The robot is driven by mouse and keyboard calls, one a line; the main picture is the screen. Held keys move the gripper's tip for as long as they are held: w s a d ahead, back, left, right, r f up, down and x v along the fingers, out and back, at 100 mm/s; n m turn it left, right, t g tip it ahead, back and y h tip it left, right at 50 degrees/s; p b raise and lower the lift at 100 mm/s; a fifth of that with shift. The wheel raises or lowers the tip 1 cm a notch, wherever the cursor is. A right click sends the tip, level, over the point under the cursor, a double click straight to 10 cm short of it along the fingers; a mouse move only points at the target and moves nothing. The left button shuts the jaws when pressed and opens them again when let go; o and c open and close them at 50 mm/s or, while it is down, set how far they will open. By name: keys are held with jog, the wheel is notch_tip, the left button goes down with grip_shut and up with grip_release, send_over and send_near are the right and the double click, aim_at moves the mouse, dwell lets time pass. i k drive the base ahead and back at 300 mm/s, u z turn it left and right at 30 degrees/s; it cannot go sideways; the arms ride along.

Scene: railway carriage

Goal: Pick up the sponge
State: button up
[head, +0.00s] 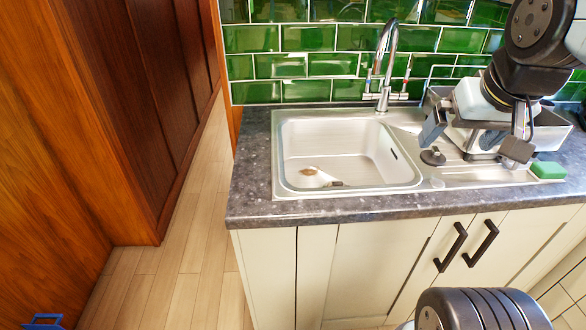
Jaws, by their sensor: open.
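A green sponge (548,170) lies at the right end of the steel drainer beside the sink, near the counter's front edge. My gripper (476,142) hangs over the drainer to the left of the sponge, with its fingers apart and nothing seen between them. It does not appear to touch the sponge. I cannot tell its exact height above the drainer.
The steel sink (350,135) is left of my gripper, with a small pale and brown item (314,178) inside. A tall tap (386,65) stands behind it. A dark round plug (433,157) and a small clear object (437,182) are on the drainer.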

aim_at(541, 171)
jog(key=u, duration=0.05)
jog(key=k, duration=1.1)
jog(key=z, duration=0.75)
jog(key=i, duration=0.95)
jog(key=z, duration=0.45)
jog(key=i, duration=0.6)
jog(key=u, duration=0.3)
